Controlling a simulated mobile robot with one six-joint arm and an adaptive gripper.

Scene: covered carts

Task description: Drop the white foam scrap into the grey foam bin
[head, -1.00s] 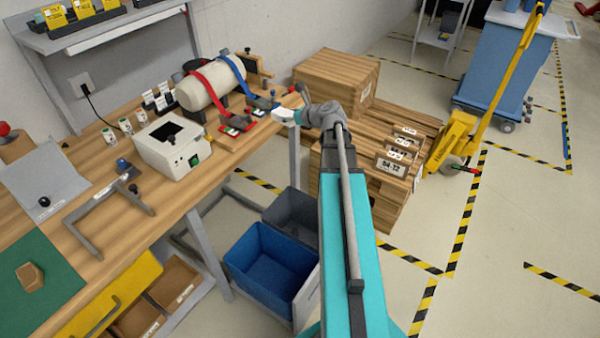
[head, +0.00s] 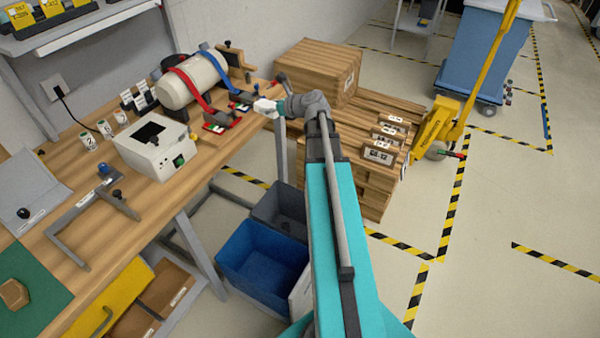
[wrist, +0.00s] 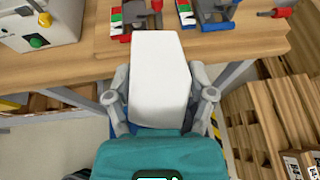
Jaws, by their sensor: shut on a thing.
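The white foam scrap (head: 265,107) is held at the right end of the workbench, near its corner. In the wrist view the scrap (wrist: 160,75) is a pale block between the two fingers. My gripper (wrist: 160,103) is shut on it; in the head view my gripper (head: 276,107) is small and partly hidden by my own wrist. The grey foam bin (head: 283,208) stands low beside the bench, behind the blue bin (head: 262,258). My arm hides part of its right side. The scrap is well above the grey bin and farther back in the picture.
The wooden workbench (head: 110,225) carries a white box device (head: 153,148), a strapped cylinder (head: 192,82) and red and blue clamps. A grey bench leg (head: 281,150) stands close to the grey bin. Stacked wooden crates (head: 345,185) are right of my gripper. Open floor lies farther right.

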